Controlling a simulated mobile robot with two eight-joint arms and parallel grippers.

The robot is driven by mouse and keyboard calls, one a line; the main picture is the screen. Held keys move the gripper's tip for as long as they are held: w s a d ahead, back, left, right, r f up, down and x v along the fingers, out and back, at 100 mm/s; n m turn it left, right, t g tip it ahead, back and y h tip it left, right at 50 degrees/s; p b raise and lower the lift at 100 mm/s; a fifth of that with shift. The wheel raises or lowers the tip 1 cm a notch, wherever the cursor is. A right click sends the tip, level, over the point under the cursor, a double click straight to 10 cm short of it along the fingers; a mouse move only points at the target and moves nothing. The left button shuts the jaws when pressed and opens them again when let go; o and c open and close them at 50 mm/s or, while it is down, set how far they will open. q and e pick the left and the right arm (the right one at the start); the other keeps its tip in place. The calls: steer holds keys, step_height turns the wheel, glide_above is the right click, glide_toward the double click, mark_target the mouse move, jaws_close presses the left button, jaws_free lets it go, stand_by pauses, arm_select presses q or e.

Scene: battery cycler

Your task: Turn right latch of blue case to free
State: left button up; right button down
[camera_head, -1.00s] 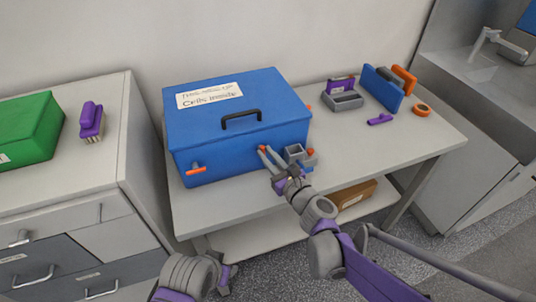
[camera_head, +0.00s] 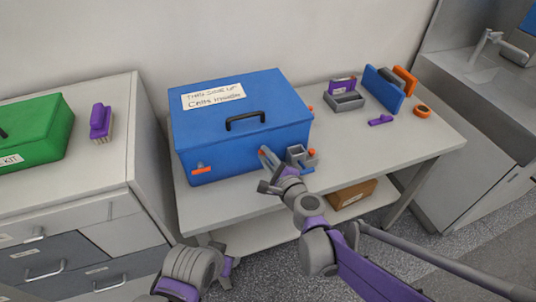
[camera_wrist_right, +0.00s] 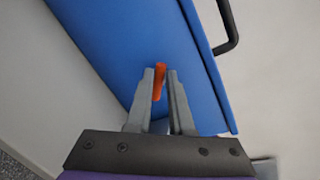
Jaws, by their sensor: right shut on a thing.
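The blue case (camera_head: 240,140) stands closed on the table, its black handle and paper label on the lid. Its right latch is orange; a tip of it (camera_head: 262,152) shows at the case front in the head view. In the right wrist view the latch (camera_wrist_right: 159,80) stands between my grey fingertips, roughly in line with them. My right gripper (camera_wrist_right: 160,90) is shut on this latch; in the head view it reaches up to the case front (camera_head: 268,158). The left latch (camera_head: 199,170) is orange and lies sideways. My left gripper (camera_head: 226,270) is partly seen low in the head view, away from the case.
A small grey holder (camera_head: 296,153) with an orange spot sits beside my right gripper. Farther right are a grey tray (camera_head: 345,102), a blue panel (camera_head: 383,88) and orange tape (camera_head: 422,111). A green case (camera_head: 35,135) and purple brush (camera_head: 101,122) are on the left cabinet.

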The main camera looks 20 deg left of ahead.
steer(key=shift+s+a+f+n+t+h, duration=0.1)
steer(key=shift+n+h, duration=0.15)
steer(key=shift+n, duration=0.7)
steer(key=shift+s+a+f+n+t+h, duration=0.15)
steer(key=shift+n+h, duration=0.15)
steer(key=shift+n, duration=0.6)
steer(key=shift+s+f+n+t+h, duration=0.1)
steer(key=shift+n+h, duration=0.15)
steer(key=shift+n, duration=0.7)
steer(key=shift+w, duration=0.1)
steer(key=c, duration=0.9)
jaws_free()
steer(key=shift+w, duration=0.1)
steer(key=shift+o, duration=0.2)
steer(key=p+v, duration=0.1)
steer(key=v, duration=1)
